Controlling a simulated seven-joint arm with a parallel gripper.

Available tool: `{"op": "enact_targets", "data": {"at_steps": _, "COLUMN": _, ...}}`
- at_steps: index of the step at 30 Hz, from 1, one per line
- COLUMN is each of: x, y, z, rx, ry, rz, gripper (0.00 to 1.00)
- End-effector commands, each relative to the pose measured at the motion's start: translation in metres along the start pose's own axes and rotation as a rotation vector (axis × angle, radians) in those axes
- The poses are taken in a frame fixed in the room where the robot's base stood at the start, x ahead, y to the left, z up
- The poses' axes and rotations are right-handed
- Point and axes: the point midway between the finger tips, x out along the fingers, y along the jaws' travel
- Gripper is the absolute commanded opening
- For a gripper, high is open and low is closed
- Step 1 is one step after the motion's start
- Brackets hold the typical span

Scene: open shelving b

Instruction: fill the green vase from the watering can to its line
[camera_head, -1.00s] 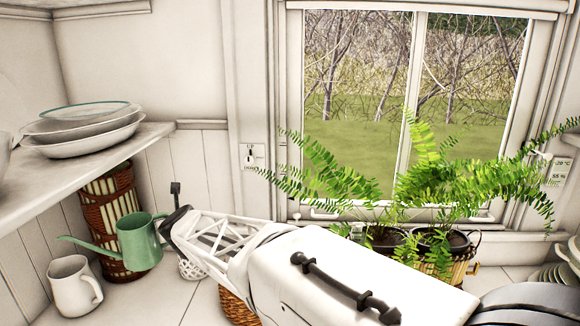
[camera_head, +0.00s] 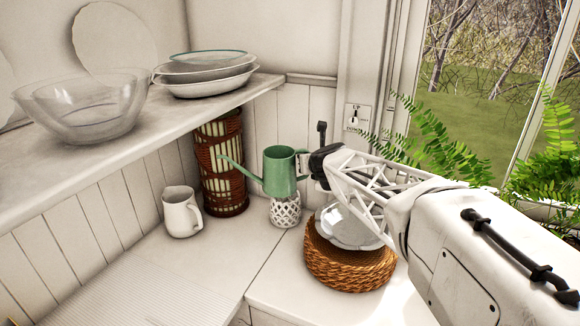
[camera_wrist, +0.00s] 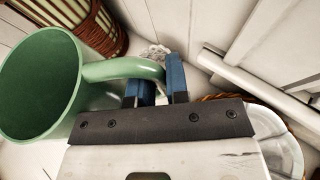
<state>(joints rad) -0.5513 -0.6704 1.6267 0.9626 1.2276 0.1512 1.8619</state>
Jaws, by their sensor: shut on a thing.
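The green watering can (camera_head: 280,174) has its long thin spout pointing left toward the brown woven column. It looks upright in the head view. My gripper (camera_head: 310,167) is shut on its handle, at the right side of the can. In the wrist view the blue fingers (camera_wrist: 160,88) hold the green handle (camera_wrist: 120,70), and the can's open mouth (camera_wrist: 35,85) faces the camera. No water can be made out inside. I see no green vase in these frames, and no fill line.
A white mug (camera_head: 181,213) stands left on the counter. A woven column (camera_head: 222,170) is behind the spout. A white lattice pot (camera_head: 285,211) shows below the can. A wicker basket (camera_head: 345,272) holds clear glassware (camera_head: 345,228). A shelf (camera_head: 130,135) carries a glass bowl (camera_head: 85,105) and plates (camera_head: 205,75).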

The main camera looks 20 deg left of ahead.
Motion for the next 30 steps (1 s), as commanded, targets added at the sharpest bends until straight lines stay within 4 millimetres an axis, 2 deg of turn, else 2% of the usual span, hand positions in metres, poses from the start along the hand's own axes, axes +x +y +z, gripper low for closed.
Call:
{"op": "enact_targets", "data": {"at_steps": 3, "x": -0.006, "y": -0.028, "z": 0.005, "rx": 0.002, "ry": -0.002, "rz": -0.002, "gripper": 0.0}}
{"op": "enact_targets", "data": {"at_steps": 14, "x": -0.029, "y": -0.106, "z": 0.013, "rx": 0.0, "ry": -0.001, "rz": 0.004, "gripper": 0.0}}
{"op": "enact_targets", "data": {"at_steps": 30, "x": -0.077, "y": -0.218, "z": 0.018, "rx": -0.006, "ry": -0.002, "rz": 0.013, "gripper": 0.0}}
